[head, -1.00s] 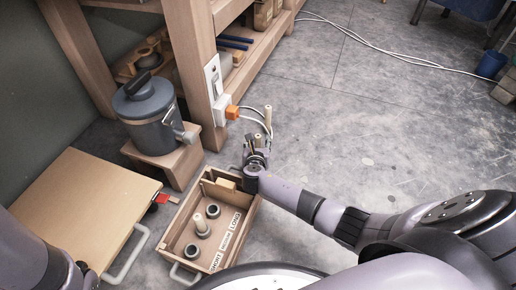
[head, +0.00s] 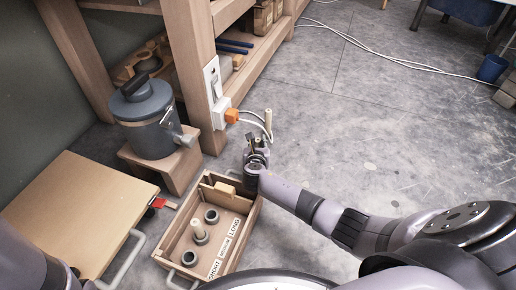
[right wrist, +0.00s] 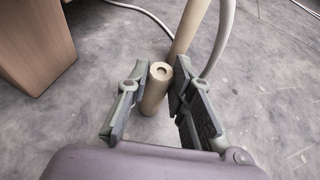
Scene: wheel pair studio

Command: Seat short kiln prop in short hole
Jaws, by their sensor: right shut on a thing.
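The short kiln prop (right wrist: 157,88), a pale tube with a hole in its top, stands upright between the fingers of my right gripper (right wrist: 160,108), which is shut on it. In the head view this gripper (head: 257,150) is just beyond the wooden box (head: 239,246), low near the floor. The box has three dark-rimmed holes in a row, beside labels SHORT, MEDIUM and LONG. The short hole (head: 189,259) is nearest and looks empty. A pale prop (head: 198,229) stands in the middle hole; the far hole (head: 211,214) looks empty. My left gripper is out of view.
A taller prop (right wrist: 190,28) stands just behind the held one; it also shows in the head view (head: 268,119). White cables run from an orange plug (head: 231,116) close by. A lidded grey pot (head: 144,114) stands left of the box.

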